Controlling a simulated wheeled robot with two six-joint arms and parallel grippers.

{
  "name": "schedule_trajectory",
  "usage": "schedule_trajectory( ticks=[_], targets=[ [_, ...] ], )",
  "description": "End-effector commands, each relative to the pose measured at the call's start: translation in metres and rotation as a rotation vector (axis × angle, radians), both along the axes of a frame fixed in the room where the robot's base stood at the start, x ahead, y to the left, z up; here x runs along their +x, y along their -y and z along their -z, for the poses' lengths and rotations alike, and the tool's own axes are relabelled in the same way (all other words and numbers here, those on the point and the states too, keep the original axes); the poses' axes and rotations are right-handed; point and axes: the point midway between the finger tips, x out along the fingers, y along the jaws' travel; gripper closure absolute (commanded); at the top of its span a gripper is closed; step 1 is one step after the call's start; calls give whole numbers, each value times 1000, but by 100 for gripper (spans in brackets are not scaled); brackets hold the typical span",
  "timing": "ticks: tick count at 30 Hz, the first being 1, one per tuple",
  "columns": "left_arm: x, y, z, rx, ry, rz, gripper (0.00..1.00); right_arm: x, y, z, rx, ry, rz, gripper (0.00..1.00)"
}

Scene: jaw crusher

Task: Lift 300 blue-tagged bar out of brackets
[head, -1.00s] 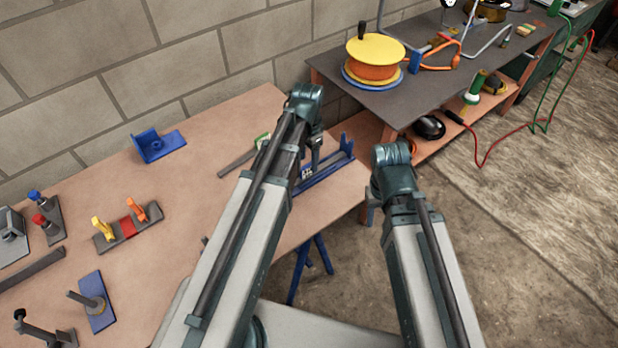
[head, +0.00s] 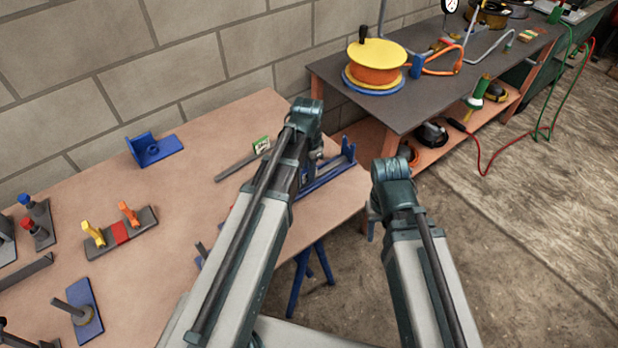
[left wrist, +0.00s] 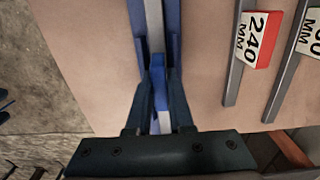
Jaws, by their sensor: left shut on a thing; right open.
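The blue-tagged bar (left wrist: 153,22) is a light grey strip running lengthwise between the walls of a blue bracket holder (left wrist: 173,35) in the left wrist view. My left gripper (left wrist: 158,82) is shut on the bar around its blue part, low in the holder. Whether the bar is clear of the holder's floor cannot be told. In the head view the blue holder (head: 335,172) lies near the bench's right end, partly hidden by my left arm. My right gripper (head: 375,215) hangs beyond the bench edge, apart from the bar; its fingers are mostly hidden behind its wrist.
A grey bar with a red 240 MM tag (left wrist: 258,42) lies beside the holder, with another tagged bar (left wrist: 290,65) next to it. A blue angle block (head: 155,150) and a clamp block (head: 122,233) stand on the bench (head: 200,140). A dark table (head: 430,90) stands behind right.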

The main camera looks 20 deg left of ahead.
Motion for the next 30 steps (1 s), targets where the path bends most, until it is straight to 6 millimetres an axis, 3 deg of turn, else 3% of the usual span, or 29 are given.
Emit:
schedule_trajectory(
  ticks=[14,30],
  targets=[
    [0,0,-2,0,0,0,100,0,0,-2,0,0,0,50],
    [0,0,-17,0,0,0,100,0,0,-17,0,0,0,50]
  ],
)
